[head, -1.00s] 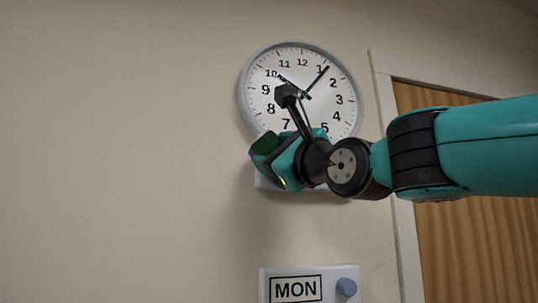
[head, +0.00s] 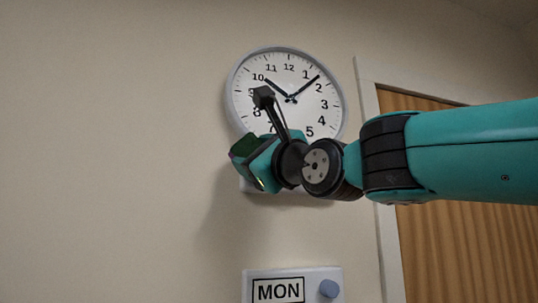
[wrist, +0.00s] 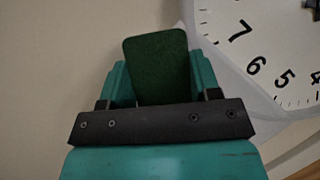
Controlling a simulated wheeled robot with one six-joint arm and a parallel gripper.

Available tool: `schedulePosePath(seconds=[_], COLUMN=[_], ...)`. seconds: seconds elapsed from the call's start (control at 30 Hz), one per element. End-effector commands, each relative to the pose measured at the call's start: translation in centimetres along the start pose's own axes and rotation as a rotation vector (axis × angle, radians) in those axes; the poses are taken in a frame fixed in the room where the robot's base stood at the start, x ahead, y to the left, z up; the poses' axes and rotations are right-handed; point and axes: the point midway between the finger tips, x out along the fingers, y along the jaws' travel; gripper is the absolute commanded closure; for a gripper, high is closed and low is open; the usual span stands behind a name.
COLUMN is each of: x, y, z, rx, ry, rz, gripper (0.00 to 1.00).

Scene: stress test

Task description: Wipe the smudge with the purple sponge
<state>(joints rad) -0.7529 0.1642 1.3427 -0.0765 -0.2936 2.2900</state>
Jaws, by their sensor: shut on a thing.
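My gripper (head: 256,161) is raised in front of the wall, at the lower left of the clock. It is shut on a dark green, flat pad with rounded corners (wrist: 157,66), which stands up between the two teal fingers in the wrist view. The pad also shows at the gripper's tip in the head view (head: 244,147). No purple shows on the held thing, so I cannot tell if it is one face of the purple sponge. I see no smudge in either view.
A round wall clock (head: 318,110) is behind my gripper, with a white panel (head: 312,198) partly hidden below it. A "MON" sign with a grey-blue knob (head: 328,288) is lower down. A wooden door (head: 440,250) is at right. The wall (head: 110,150) at left is bare.

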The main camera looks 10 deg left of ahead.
Motion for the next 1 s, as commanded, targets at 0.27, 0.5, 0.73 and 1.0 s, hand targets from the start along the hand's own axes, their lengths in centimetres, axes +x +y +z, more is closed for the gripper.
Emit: schedulePosePath(seconds=[0.27, 0.5, 0.73, 1.0], x=[0.1, -1.0, -3.2, -5.1], y=[0.4, 0.5, 0.5, 0.3], z=[0.3, 0.8, 1.9, 3.1], rx=[0.003, 0.002, 0.002, 0.002], ry=[-0.004, -0.007, -0.007, -0.006], rz=[0.005, 0.002, 0.002, 0.001], gripper=[0.65, 0.65, 0.65, 0.65])
